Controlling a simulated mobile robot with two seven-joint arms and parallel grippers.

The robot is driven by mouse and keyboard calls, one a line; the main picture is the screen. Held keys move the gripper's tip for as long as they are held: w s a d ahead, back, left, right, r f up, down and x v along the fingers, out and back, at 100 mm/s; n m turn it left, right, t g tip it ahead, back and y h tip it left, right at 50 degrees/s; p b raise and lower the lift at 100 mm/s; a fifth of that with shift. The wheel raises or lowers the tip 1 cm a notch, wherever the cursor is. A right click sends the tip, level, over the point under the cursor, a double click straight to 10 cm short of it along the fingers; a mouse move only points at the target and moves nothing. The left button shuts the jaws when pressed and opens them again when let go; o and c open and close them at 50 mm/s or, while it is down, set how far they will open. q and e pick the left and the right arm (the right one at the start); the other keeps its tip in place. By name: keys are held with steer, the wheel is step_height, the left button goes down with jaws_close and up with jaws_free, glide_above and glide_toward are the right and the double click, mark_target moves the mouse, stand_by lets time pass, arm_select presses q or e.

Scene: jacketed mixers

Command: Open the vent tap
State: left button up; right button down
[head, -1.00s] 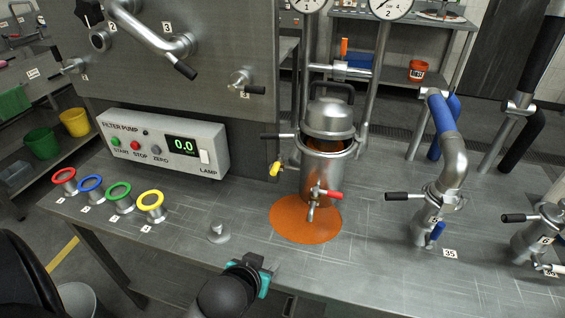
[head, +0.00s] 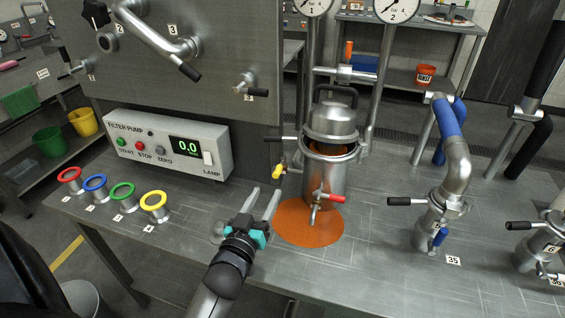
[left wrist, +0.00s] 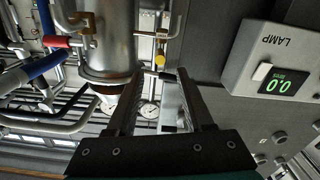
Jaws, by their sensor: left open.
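The metal vessel (head: 325,180) stands on the bench with its lid raised above the body. A small tap with a yellow handle (head: 279,171) is on its left side, and a tap with a red handle (head: 329,197) is at its front. A tap with an orange handle (head: 349,50) is on the pipe behind. My left gripper (head: 264,194) is open and empty, just below and left of the yellow handle. In the left wrist view the yellow handle (left wrist: 160,60) appears between the fingertips, apart from them. My right gripper is out of view.
An orange round patch (head: 300,225) lies under the vessel. The filter pump panel (head: 165,145) and several coloured rings are at left. A bent pipe with a blue sleeve (head: 447,125) stands at right. Bare bench lies between vessel and pipe.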

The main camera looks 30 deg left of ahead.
mark_target(279, 169)
arm_select(q)
steer(key=b+x, duration=0.2)
steer(key=x, duration=1.1)
steer(key=shift+w, duration=0.35)
steer(key=shift+c, duration=0.4)
jaws_close()
stand_by(0.5)
